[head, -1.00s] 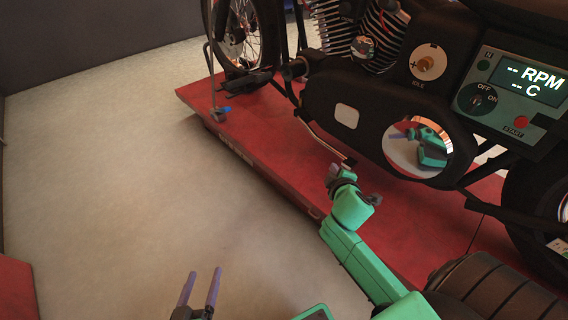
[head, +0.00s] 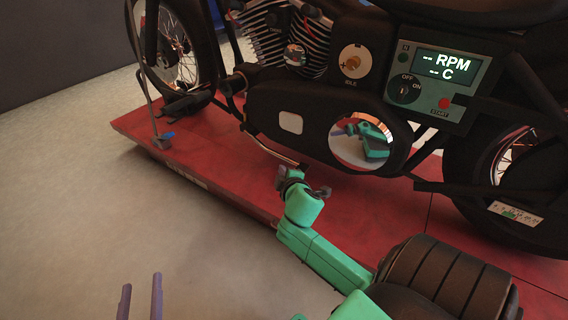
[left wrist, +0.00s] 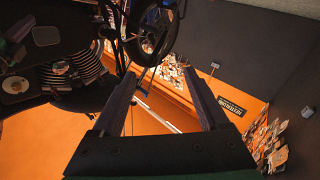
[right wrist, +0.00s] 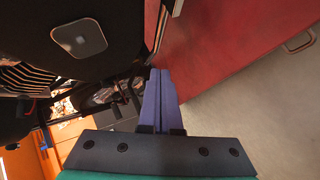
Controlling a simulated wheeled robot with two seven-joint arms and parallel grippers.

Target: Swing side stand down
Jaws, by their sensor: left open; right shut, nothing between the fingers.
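The motorcycle stands on a red lift platform (head: 215,187). A thin metal rod that looks like the side stand (head: 272,151) runs along its lower near side, below the dark engine cover, roughly level. My right gripper (head: 280,174) is at the rod's rear end in the head view; contact cannot be told. In the right wrist view its purple fingers (right wrist: 157,78) are closed together, with a thin rod (right wrist: 162,28) just beyond their tips. My left gripper (head: 141,280) is open and empty, low over the floor and away from the motorcycle; its fingers spread wide in the left wrist view (left wrist: 163,85).
A control panel (head: 437,82) with RPM display, key switch and red start button is on the motorcycle's side. A round cover (head: 361,138) reflects my green arm. A thin upright rod with a blue piece (head: 163,138) stands at the platform's front edge. The floor (head: 70,190) at left is clear.

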